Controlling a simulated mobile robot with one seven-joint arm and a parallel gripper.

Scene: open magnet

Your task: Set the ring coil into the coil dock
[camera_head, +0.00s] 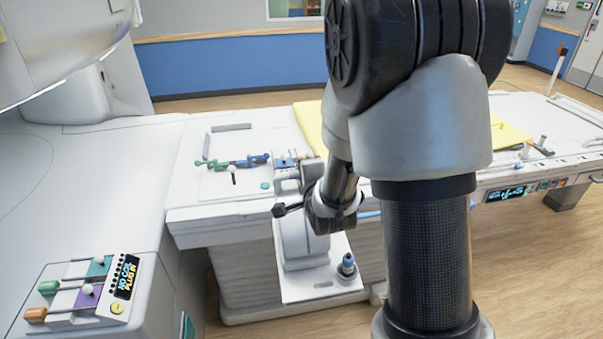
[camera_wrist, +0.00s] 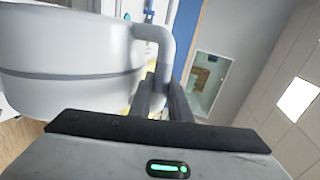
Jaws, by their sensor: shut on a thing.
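The ring coil, a big white rounded body with a grey seam, fills the upper left of the wrist view (camera_wrist: 75,60). A light grey bent tube handle rises from its right side. My gripper (camera_wrist: 163,82) is shut on this handle with its dark fingers. In the head view, the white coil (camera_head: 298,240) shows beside the table's front side, above a low white tray, partly hidden by my arm. I cannot tell whether it touches the tray. The coil dock is not clearly identifiable; a recessed panel with green and blue levers (camera_head: 233,162) lies on the white tabletop.
A console (camera_head: 90,290) with coloured levers and a display stands at lower left. The magnet (camera_head: 60,45) overhangs the upper left. A yellow pad (camera_head: 310,122) lies on the table. Wooden floor is clear at lower right.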

